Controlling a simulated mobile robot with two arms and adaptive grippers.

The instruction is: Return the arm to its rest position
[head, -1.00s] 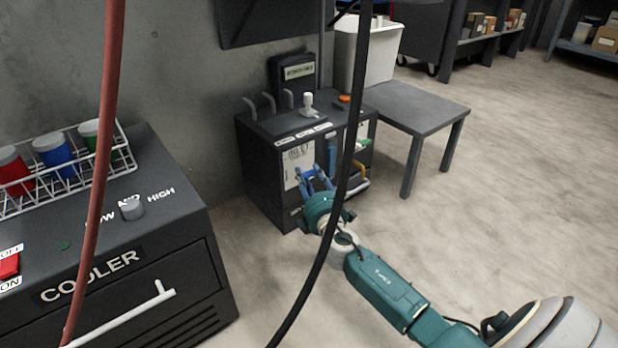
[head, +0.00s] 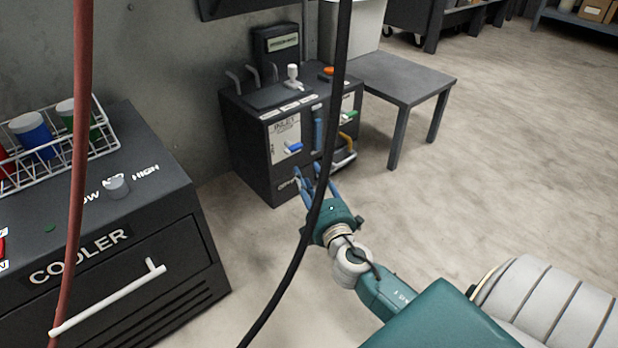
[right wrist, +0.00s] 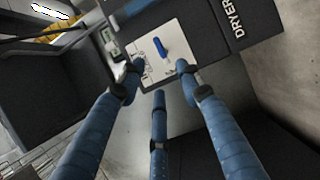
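My right arm is teal and grey, and it comes in from the lower right of the head view. Its gripper (head: 312,176) has blue fingers and is in front of the lower part of the dark dryer cabinet (head: 248,150). In the right wrist view the fingers (right wrist: 155,72) are spread apart with nothing between them. A blue lever (right wrist: 160,47) on the cabinet's white panel (right wrist: 150,60) lies beyond the fingertips, apart from them; it also shows in the head view (head: 293,147). A black hose (head: 322,180) crosses in front of the gripper in the head view. My left gripper is not in view.
The cooler (head: 130,245) with a white bar handle (head: 108,300) stands at the left, a wire rack (head: 105,137) of cups on top. A red hose (head: 77,180) hangs before it. A grey table (head: 405,75) stands behind the arm. The floor at the right is clear.

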